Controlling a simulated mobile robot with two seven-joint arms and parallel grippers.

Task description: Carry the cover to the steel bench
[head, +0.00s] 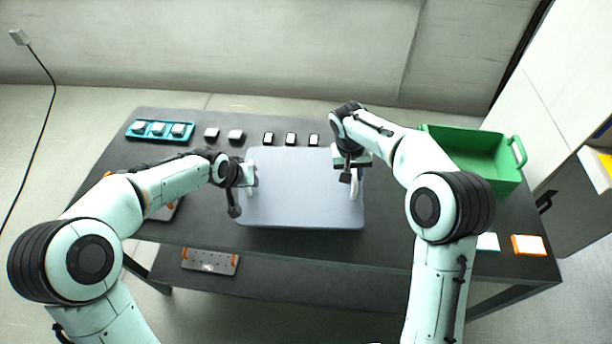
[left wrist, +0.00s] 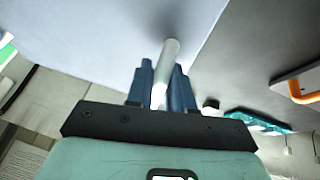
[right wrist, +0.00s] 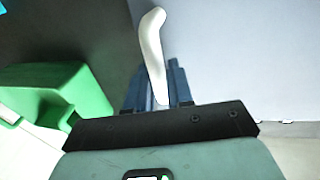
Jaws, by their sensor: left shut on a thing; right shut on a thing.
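The cover (head: 300,190) is a flat grey-blue panel with rounded corners and a white handle at each side. It lies level at the middle of a dark bench top (head: 190,215); I cannot tell whether it touches the top. My left gripper (head: 246,180) is shut on the left handle, and the white bar shows between its blue fingers in the left wrist view (left wrist: 163,88). My right gripper (head: 354,172) is shut on the right handle, which also shows between the fingers in the right wrist view (right wrist: 160,88). The fingertips are partly hidden in the head view.
A teal tray (head: 160,131) with several pale blocks is at the back left, with a row of small blocks beside it. A green bin (head: 470,155) stands at the right. Orange-edged pieces (head: 529,245) lie front right. A plate (head: 210,261) is on the lower shelf.

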